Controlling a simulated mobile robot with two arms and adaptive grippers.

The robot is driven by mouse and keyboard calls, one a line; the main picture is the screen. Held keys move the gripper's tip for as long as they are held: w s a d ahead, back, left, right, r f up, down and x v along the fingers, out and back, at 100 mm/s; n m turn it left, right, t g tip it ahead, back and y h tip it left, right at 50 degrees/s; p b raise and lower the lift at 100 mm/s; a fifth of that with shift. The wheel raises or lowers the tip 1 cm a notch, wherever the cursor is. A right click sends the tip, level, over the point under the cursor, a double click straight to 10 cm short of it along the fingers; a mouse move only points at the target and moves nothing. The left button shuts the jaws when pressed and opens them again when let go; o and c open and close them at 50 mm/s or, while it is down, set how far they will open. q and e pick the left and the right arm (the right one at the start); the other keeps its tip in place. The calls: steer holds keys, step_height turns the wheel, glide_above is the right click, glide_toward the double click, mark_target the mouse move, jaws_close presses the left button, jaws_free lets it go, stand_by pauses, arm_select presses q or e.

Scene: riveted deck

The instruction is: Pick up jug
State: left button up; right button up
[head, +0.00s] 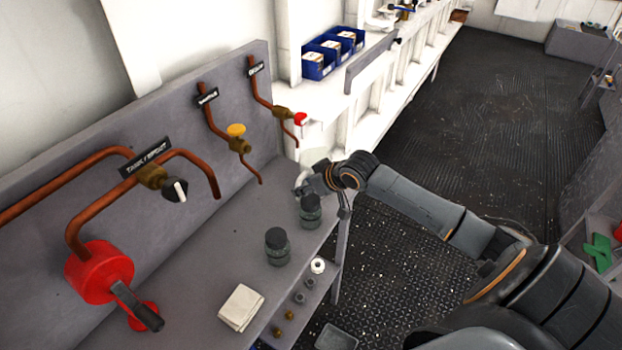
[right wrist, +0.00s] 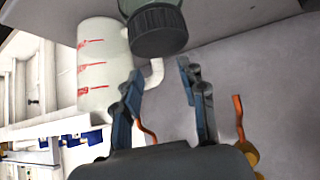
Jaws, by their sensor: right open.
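The jug (right wrist: 100,62) is a whitish translucent vessel with red level marks. In the right wrist view it stands at the upper left, with its white curved handle (right wrist: 154,75) partly in line with the gap between my fingers. In the head view the jug (head: 313,152) shows faintly at the bench's far right end, partly hidden by my gripper. My right gripper (right wrist: 161,76) is open, its two fingers apart, close to the handle. I cannot tell whether they touch. In the head view the right gripper (head: 314,180) is beside the jug. My left gripper is not in view.
A dark-lidded jar (head: 310,211) stands just in front of my right gripper; its lid (right wrist: 160,32) is close in the wrist view. A second jar (head: 277,247) stands nearer. Copper pipes with valves (head: 238,143) line the back panel. A folded cloth (head: 241,307) lies nearby.

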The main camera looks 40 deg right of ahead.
steer(key=shift+d+p+x, duration=0.15)
steer(key=shift+p+x, duration=0.2)
steer(key=shift+x, duration=1.1)
steer(key=shift+d+p+x, duration=0.1)
steer(key=shift+p+x, duration=0.25)
steer(key=shift+x, duration=1.05)
steer(key=shift+s+f, duration=0.15)
jaws_close()
